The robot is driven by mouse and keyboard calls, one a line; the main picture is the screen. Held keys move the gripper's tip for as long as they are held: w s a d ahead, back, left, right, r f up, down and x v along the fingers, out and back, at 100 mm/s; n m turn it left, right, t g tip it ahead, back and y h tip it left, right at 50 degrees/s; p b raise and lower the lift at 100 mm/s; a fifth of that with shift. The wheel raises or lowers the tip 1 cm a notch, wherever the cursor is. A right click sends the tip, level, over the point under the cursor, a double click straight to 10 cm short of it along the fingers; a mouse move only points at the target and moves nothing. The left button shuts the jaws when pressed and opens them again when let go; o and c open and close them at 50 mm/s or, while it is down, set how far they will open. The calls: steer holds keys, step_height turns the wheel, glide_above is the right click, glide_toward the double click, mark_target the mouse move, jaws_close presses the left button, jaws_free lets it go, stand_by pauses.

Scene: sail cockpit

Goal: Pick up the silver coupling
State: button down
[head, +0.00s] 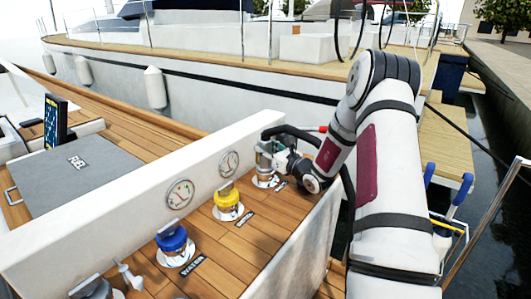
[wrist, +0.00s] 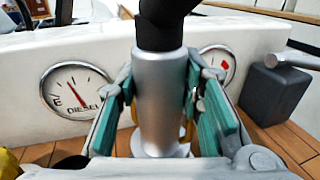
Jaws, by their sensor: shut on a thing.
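The silver coupling (wrist: 160,105) is a smooth metal cylinder with a black hose (wrist: 165,22) coming out of its top. My gripper (wrist: 158,82) is shut on it, with one green-padded finger on each side. In the wrist view the coupling stands upright. In the head view the coupling (head: 264,164) shows at the far end of the row of deck fittings, partly hidden by my gripper (head: 275,149). Its lower end is over a round white deck plate; I cannot tell whether it touches it.
A yellow cap (head: 228,202) and a blue cap (head: 173,240) sit on deck fittings nearer the camera. A white wall with round gauges (head: 180,193) runs close behind. A grey block (wrist: 275,92) stands at right in the wrist view.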

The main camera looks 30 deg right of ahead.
mark_target(269, 141)
steer(key=r, duration=0.3)
steer(key=shift+s+r+p, duration=0.1)
steer(key=shift+s+p, duration=0.2)
steer(key=s+r+p, duration=0.3)
steer(key=s+r, duration=0.1)
steer(key=s, duration=1.1)
steer(key=shift+s+r, duration=0.15)
steer(key=shift+s, duration=0.1)
steer(key=shift+d, duration=0.1)
stand_by(0.6)
